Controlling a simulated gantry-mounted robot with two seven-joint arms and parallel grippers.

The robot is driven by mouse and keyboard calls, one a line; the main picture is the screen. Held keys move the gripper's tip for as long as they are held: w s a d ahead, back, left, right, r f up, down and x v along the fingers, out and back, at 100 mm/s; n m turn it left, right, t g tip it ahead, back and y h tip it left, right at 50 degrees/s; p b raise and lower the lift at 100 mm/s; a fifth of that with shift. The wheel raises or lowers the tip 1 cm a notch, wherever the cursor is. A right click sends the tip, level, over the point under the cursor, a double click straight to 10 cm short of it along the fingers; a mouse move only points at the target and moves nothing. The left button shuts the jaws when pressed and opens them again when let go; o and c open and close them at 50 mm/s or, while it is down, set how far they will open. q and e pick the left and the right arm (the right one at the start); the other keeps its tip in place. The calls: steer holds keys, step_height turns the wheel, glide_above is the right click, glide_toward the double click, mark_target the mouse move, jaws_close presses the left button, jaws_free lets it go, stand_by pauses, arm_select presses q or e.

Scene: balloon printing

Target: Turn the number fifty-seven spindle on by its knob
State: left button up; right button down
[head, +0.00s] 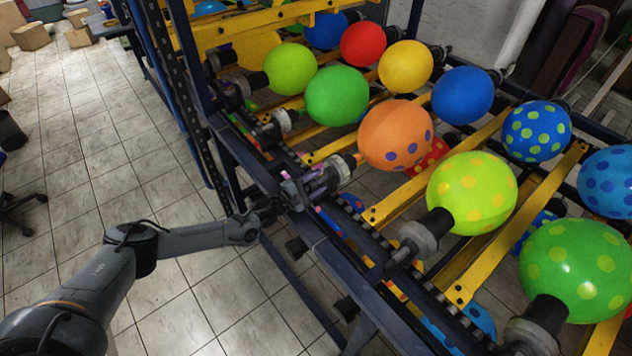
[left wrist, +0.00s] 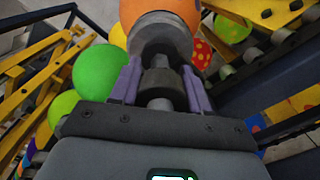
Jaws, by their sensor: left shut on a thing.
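In the head view, an orange balloon with purple dots (head: 396,136) sits on a spindle (head: 336,170) at the near rail of the rack. My left gripper (head: 315,183) reaches in from the left and is at this spindle's near end. In the left wrist view, the two purple-grey fingers of the gripper (left wrist: 159,85) are shut on the spindle's knob (left wrist: 158,82), one on each side. The spindle's grey collar (left wrist: 160,30) and the orange balloon (left wrist: 176,9) lie just beyond. No spindle number is readable. My right gripper is not in view.
The blue rack frame (head: 260,175) with its chain rail runs beside the gripper. A lime balloon with yellow dots (head: 472,193) and a green dotted balloon (head: 575,271) sit on spindles to the right. A plain green balloon (head: 337,95) is on the other side.

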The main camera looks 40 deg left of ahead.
arm_select(q)
steer(key=shift+a+f, duration=0.1)
steer(key=shift+f, duration=0.1)
stand_by(0.3)
steer(key=o, duration=0.8)
steer(key=shift+o, duration=1.2)
steer(key=shift+r, duration=0.15)
steer(key=shift+s, duration=0.1)
steer(key=p+v, duration=0.1)
steer(key=v, duration=0.9)
steer(key=shift+s, duration=0.35)
steer(key=shift+s, duration=0.1)
